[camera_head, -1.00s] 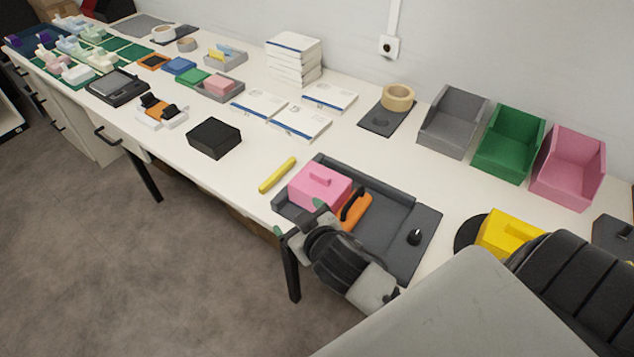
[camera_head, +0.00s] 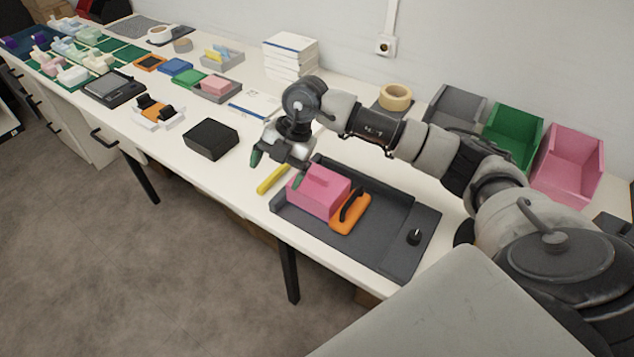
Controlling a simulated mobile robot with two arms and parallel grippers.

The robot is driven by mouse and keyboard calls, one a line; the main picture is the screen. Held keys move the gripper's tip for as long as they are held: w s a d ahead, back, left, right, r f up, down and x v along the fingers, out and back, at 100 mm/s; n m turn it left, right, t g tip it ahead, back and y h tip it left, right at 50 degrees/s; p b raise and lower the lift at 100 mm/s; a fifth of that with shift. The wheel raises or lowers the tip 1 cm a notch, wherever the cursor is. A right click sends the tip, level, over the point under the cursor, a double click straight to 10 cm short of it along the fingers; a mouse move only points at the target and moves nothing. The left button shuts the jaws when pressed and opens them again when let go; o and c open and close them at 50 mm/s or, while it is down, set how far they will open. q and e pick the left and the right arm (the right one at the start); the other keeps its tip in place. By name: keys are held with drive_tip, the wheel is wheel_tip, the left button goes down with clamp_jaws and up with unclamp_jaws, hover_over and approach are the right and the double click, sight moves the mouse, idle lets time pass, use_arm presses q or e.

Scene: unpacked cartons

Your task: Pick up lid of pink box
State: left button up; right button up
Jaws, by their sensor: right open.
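The pink box (camera_head: 318,196) stands in the left part of a dark grey tray (camera_head: 384,243) on the white table. Its lid has a small handle on top, partly hidden by my gripper's fingertip. My right gripper (camera_head: 276,168) is open, with its green-tipped fingers apart, above and to the left of the box. One finger hangs close to the lid, and I cannot tell whether it touches. The other finger is out to the left, over the table. My left gripper is not in view.
An orange-handled tool (camera_head: 351,212) lies against the right side of the pink box. A yellow stick (camera_head: 272,180) lies just left of the tray. A black box (camera_head: 211,139) stands farther left. Grey, green (camera_head: 513,137) and pink bins (camera_head: 568,165) line the wall behind my arm.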

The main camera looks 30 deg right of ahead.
drive_tip(key=d+m+h, duration=0.1)
drive_tip(key=d, duration=0.2)
drive_tip(key=d+r+m+h, duration=0.1)
drive_tip(key=d+h, duration=0.1)
drive_tip(key=d, duration=0.1)
drive_tip(key=d+m+h, duration=0.1)
drive_tip(key=d, duration=0.3)
drive_tip(key=shift+w+r+g+h, duration=0.2)
drive_tip(key=shift+r+g+h, duration=0.15)
drive_tip(key=shift+g+h, duration=0.05)
hover_over(319, 175)
drive_tip(key=f, duration=0.4)
drive_tip(key=shift+w+a+f+p, duration=0.15)
drive_tip(key=shift+a+f+p, duration=0.05)
drive_tip(key=shift+f+p, duration=0.15)
drive_tip(key=shift+f, duration=0.55)
drive_tip(key=f+p, duration=0.1)
drive_tip(key=f, duration=0.3)
drive_tip(key=shift+d+f, duration=0.2)
drive_tip(key=c, duration=1)
